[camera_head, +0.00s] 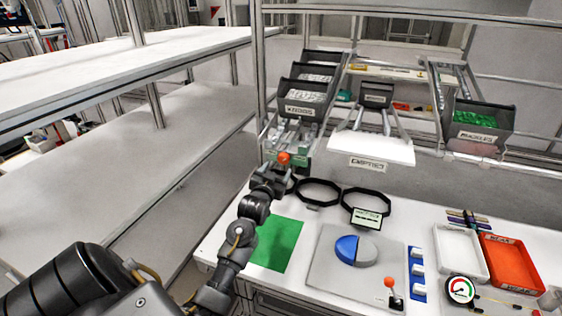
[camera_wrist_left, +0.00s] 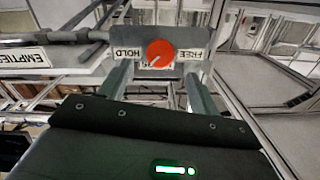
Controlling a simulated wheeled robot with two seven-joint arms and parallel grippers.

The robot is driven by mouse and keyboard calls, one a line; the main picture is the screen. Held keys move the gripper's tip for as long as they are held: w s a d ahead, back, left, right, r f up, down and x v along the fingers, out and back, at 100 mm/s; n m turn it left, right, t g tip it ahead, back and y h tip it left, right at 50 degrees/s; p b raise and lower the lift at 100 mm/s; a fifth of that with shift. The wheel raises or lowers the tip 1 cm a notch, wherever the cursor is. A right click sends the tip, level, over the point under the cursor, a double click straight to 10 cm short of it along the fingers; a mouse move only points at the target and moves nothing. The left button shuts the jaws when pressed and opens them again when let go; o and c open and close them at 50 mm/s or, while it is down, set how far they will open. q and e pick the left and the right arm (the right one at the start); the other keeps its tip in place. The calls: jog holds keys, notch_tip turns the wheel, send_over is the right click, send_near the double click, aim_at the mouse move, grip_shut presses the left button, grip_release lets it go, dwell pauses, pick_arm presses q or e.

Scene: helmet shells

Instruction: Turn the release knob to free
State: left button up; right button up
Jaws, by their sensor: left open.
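The round orange-red release knob (camera_head: 284,158) sits on a grey-green bracket at the back left of the bench. In the left wrist view the knob (camera_wrist_left: 161,53) is in front of a plate (camera_wrist_left: 205,38) marked HOLD on the left and FREE on the right. A small white mark on its face points down and left, towards the HOLD side. My left gripper (camera_head: 271,174) reaches up to the knob. In the left wrist view its open fingers (camera_wrist_left: 158,82) stand either side of the knob, apart from it. My right gripper is out of view.
A white chute (camera_head: 372,147) labelled EMPTIES stands right of the knob. Two black rings (camera_head: 318,192) lie nearby. A green mat (camera_head: 277,244), a grey board (camera_head: 330,285) with a blue-grey disc (camera_head: 357,250), and white and orange trays (camera_head: 512,262) occupy the bench. Bins (camera_head: 480,122) stand behind.

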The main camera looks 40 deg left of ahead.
aim_at(283, 160)
pick_arm(q)
jog(key=shift+p+x, duration=0.45)
jog(key=shift+x, duration=2.2)
jog(key=shift+c, duration=0.4)
jog(key=c, duration=0.9)
